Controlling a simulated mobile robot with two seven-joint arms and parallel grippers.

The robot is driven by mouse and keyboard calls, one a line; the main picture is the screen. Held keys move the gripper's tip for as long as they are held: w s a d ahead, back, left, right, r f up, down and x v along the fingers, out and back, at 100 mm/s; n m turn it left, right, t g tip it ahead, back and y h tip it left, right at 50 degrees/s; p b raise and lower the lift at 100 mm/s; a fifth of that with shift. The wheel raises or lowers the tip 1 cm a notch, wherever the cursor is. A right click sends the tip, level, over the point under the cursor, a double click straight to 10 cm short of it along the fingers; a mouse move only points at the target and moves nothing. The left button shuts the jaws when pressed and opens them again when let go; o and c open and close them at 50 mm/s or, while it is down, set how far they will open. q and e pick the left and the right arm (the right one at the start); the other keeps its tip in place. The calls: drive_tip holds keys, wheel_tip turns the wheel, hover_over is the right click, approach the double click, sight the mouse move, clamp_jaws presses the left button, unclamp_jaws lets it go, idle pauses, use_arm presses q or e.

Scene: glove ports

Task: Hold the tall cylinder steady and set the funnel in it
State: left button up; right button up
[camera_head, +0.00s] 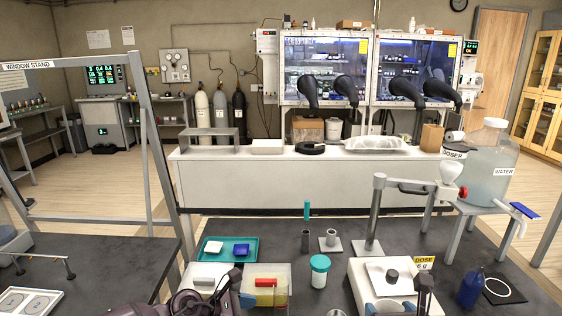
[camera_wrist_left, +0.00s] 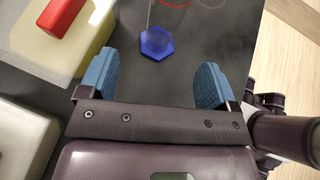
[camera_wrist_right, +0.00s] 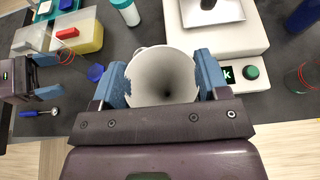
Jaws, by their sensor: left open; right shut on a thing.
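The tall cylinder is clear, with a red ring and a blue six-sided base (camera_wrist_left: 157,42). It stands upright on the dark bench, and its clear body (camera_head: 281,294) shows faintly in the head view. My left gripper (camera_wrist_left: 152,84) is open and empty; the cylinder's base lies beyond its fingertips, apart from them. The funnel (camera_wrist_right: 160,75) is pale grey, with its wide mouth towards the right wrist camera. My right gripper (camera_wrist_right: 160,88) is shut on it, one blue finger on each side. In the head view my right gripper (camera_head: 397,303) is in front of the balance. The funnel's spout is hidden.
A yellowish box (camera_head: 262,274) with a red block stands left of the cylinder. Behind are a teal tray (camera_head: 238,257), a white jar with a teal lid (camera_head: 320,270) and a metal stand (camera_head: 368,247). A white balance (camera_wrist_right: 247,35) and a blue bottle (camera_head: 471,287) are on the right.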

use_arm(q)
drive_tip(key=shift+x, duration=3.65)
drive_tip(key=shift+c, duration=0.4)
drive_tip(key=c, duration=1)
drive_tip(key=o, duration=0.8)
drive_tip(key=shift+r, duration=0.1)
drive_tip(key=v, duration=1.2)
